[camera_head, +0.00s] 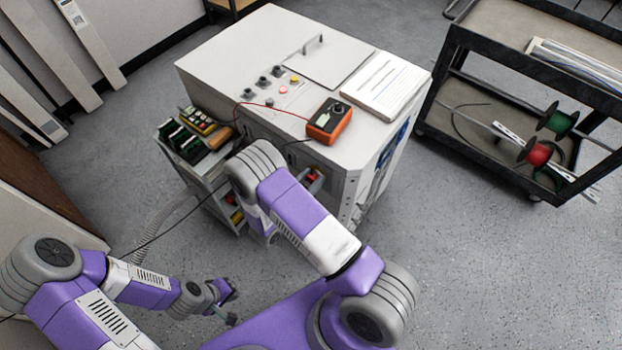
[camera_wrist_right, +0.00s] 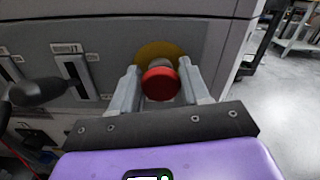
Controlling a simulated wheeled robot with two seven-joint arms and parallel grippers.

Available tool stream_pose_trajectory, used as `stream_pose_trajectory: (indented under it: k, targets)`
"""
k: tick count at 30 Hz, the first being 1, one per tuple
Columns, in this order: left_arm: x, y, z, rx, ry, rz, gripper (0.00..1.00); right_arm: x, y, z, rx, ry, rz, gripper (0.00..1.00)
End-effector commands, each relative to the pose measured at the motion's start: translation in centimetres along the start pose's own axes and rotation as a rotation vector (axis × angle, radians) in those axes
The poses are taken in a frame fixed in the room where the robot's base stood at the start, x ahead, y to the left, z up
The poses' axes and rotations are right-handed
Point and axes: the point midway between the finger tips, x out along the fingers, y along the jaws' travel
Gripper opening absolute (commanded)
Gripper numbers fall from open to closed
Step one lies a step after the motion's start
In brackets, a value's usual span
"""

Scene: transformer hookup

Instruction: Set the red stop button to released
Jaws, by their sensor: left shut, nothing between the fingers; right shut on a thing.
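The red stop button (camera_wrist_right: 161,84) stands out from a yellow disc (camera_wrist_right: 160,50) on the grey cabinet front in the right wrist view. My right gripper (camera_wrist_right: 159,71) has one finger on each side of the button and is shut on it. Whether the button is pressed in or released cannot be told from this angle. In the head view my right arm covers much of the cabinet's front. My left gripper (camera_head: 227,303) is low at the lower left, shut and empty, far from the button.
The white cabinet (camera_head: 230,62) carries an orange meter (camera_head: 329,121) and a paper pad (camera_head: 377,86) on top. A dark handle (camera_wrist_right: 40,92) sticks out left of the button. A small tool cart (camera_head: 211,160) stands beside the cabinet, and a black cart (camera_head: 455,58) to the right.

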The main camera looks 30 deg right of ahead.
Motion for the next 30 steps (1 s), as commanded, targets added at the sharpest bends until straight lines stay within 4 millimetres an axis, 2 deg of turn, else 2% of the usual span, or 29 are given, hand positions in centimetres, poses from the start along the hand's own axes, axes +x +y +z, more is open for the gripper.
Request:
stream_pose_trajectory:
  k: [1,4,5,15,22,23,27,30]
  targets:
    - [0.0,0.0,0.0,0.0,0.0,0.0,0.0,0.0,0.0,0.0,-0.001,0.0,0.0,0.17]
    - [0.0,0.0,0.0,0.0,0.0,0.0,0.0,0.0,0.0,0.0,-0.001,0.0,0.0,0.02]
    - [0.0,0.0,0.0,0.0,0.0,0.0,0.0,0.0,0.0,0.0,-0.001,0.0,0.0,0.0]
    - [0.1,0.0,0.0,0.0,0.0,0.0,0.0,-1.3,0.0,-0.1,-0.002,0.0,0.002,0.0]
    - [0.1,0.0,0.0,0.0,0.0,0.0,0.0,-1.4,0.0,-0.1,-0.002,0.003,0.002,0.0]
    - [0.1,0.0,0.0,0.0,0.0,0.0,0.0,-1.4,0.0,-0.1,-0.002,0.003,0.002,0.49]
    - [0.1,0.0,0.0,0.0,0.0,0.0,0.0,-1.3,0.0,-0.1,-0.001,0.002,0.001,0.69]
    - [0.1,0.0,0.0,0.0,0.0,0.0,0.0,-1.3,0.0,-0.1,-0.001,0.001,0.001,0.69]
